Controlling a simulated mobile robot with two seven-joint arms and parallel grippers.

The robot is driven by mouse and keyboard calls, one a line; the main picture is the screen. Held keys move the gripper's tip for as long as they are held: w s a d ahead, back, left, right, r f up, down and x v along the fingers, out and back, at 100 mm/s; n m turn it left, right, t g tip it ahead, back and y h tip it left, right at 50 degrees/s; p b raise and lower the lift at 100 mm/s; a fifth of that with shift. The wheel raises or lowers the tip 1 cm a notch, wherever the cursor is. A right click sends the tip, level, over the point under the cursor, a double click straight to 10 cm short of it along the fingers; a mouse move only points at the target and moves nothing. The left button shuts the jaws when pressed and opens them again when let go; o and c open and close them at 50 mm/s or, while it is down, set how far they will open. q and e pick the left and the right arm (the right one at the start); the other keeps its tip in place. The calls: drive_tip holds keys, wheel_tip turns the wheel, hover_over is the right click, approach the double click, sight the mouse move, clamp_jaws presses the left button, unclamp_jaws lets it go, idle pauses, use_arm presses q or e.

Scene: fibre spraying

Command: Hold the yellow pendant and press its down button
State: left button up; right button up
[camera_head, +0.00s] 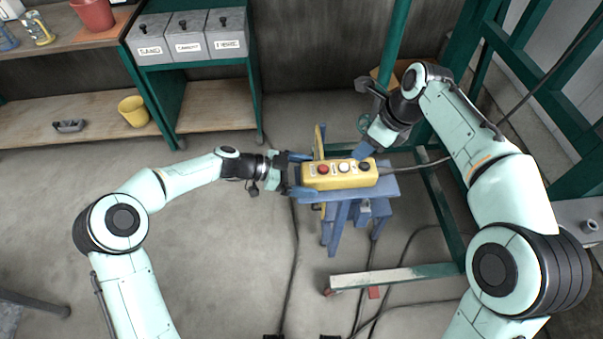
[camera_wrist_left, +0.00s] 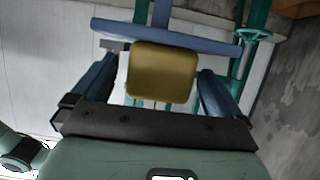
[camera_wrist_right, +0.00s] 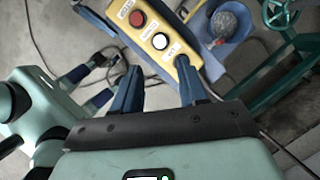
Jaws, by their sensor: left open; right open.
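The yellow pendant (camera_head: 312,182) lies lengthwise over a blue stand, with a red button (camera_head: 323,169), a white button (camera_head: 344,166) and a black button (camera_head: 364,166) facing up. My left gripper (camera_head: 298,175) is open at its left end. In the left wrist view the pendant's end (camera_wrist_left: 162,75) shows between the two spread fingers, with gaps on both sides. My right gripper (camera_head: 364,149) is open by the black-button end. In the right wrist view the red button (camera_wrist_right: 137,18) and white button (camera_wrist_right: 160,41) show; the black button is not visible. Contact cannot be told.
The blue stand (camera_head: 338,215) is under the pendant. A cable leaves its right end. A teal frame (camera_head: 435,215) stands on the right, and dark hoses lie on the floor. Labelled grey bins (camera_head: 187,46) and a yellow bucket (camera_head: 134,111) are at the back left.

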use_arm(q)
drive_tip(key=c, duration=1.4)
use_arm(e)
drive_tip(key=shift+c, duration=0.3)
use_arm(q)
drive_tip(key=shift+o, duration=0.2)
use_arm(e)
clamp_jaws()
